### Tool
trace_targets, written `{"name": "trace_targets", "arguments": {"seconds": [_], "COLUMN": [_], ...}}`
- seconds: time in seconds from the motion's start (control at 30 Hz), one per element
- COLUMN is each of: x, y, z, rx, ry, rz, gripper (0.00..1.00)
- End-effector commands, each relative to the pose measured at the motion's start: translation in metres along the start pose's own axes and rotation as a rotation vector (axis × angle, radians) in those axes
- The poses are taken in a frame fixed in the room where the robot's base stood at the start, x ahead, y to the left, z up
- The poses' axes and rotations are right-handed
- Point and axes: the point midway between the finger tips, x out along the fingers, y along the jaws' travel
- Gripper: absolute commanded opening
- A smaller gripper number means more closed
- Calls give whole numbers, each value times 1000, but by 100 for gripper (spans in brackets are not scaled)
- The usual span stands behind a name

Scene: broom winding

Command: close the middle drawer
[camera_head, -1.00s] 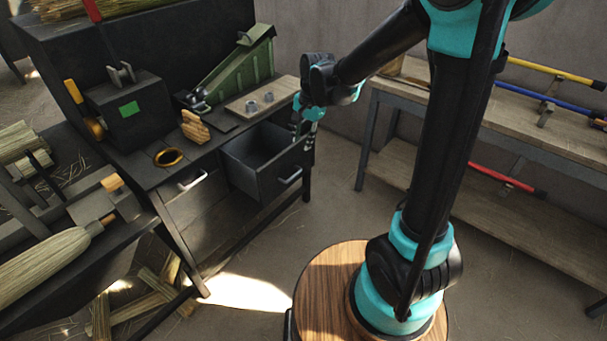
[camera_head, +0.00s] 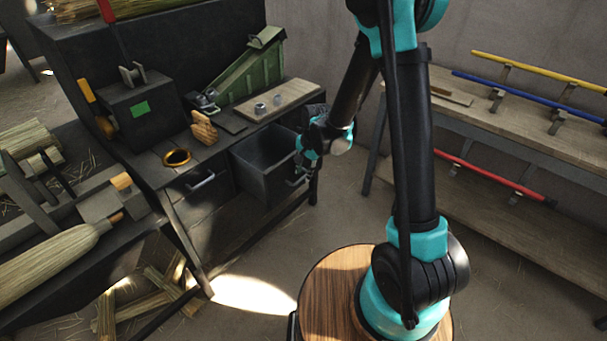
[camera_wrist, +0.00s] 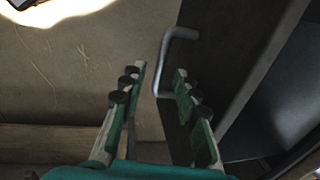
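A dark drawer (camera_head: 262,168) stands pulled out of the workbench, its box open at the top and empty as far as I see. Its metal bar handle (camera_wrist: 166,62) is on the front panel (camera_wrist: 222,50) in the wrist view. My gripper (camera_wrist: 161,75) is open, with its two green-sided fingers spread and the handle showing between the fingertips. I cannot tell whether a finger touches it. In the head view my gripper (camera_head: 299,176) is at the drawer's front right corner, partly hiding the handle.
A shut drawer with a handle (camera_head: 201,181) is left of the open one. The workbench top (camera_head: 205,152) carries a yellow ring (camera_head: 177,157), a brush (camera_head: 204,128) and a green sloped device (camera_head: 250,72). A rack (camera_head: 540,135) with coloured poles stands right.

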Motion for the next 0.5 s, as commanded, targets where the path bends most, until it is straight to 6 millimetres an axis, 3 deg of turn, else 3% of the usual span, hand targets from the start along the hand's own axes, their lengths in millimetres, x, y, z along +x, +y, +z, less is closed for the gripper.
{"name": "trace_targets", "arguments": {"seconds": [0.2,0.5], "x": [12,13], "y": [0,0], "z": [0,0], "rx": [0,0], "ry": [0,0], "rz": [0,0], "gripper": [31,31]}}
